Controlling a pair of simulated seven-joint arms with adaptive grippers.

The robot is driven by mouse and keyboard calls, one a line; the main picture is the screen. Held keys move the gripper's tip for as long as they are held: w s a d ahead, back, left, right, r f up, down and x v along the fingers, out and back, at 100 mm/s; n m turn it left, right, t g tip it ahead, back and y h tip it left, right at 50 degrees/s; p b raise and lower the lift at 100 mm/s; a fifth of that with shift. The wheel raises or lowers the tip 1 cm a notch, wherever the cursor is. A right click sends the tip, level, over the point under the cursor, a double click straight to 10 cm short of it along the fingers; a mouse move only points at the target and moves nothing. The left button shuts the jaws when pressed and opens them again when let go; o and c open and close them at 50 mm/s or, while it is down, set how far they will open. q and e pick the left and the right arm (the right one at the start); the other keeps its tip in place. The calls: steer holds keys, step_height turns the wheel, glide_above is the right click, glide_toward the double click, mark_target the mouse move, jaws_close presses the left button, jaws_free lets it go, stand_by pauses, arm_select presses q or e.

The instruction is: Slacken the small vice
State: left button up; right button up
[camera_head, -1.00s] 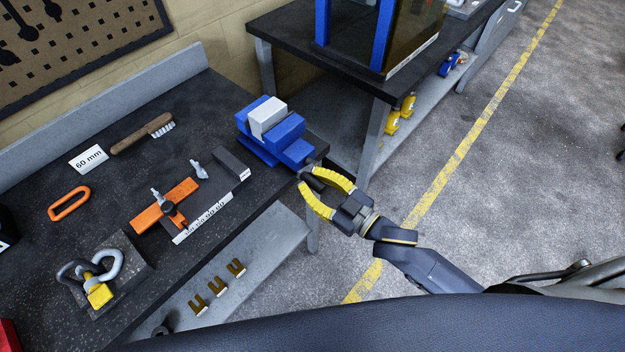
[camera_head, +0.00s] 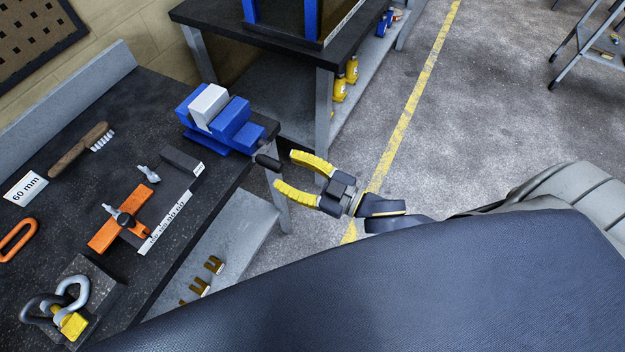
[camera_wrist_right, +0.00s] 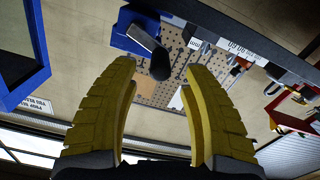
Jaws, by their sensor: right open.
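The small blue vice (camera_head: 232,124) stands at the bench's right corner, with a light grey block (camera_head: 209,105) between its jaws. Its dark handle (camera_head: 267,162) sticks out past the bench edge towards my right gripper. My right gripper (camera_head: 285,171), with yellow ribbed fingers, is open and empty just off the handle's end. In the right wrist view the handle (camera_wrist_right: 148,40) shows beyond and between the spread fingertips, with part of the blue vice (camera_wrist_right: 128,22) behind it. I cannot tell whether the jaws still grip the block. My left gripper is not in view.
On the bench lie an orange clamp (camera_head: 125,218), a brush (camera_head: 78,150), an orange link (camera_head: 17,240), a "60 mm" card (camera_head: 25,187) and shackles (camera_head: 68,300). A second table (camera_head: 300,45) stands behind the vice.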

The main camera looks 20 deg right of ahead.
steer(key=v, duration=0.6)
steer(key=shift+s, duration=0.15)
steer(key=shift+d, duration=0.1)
stand_by(0.4)
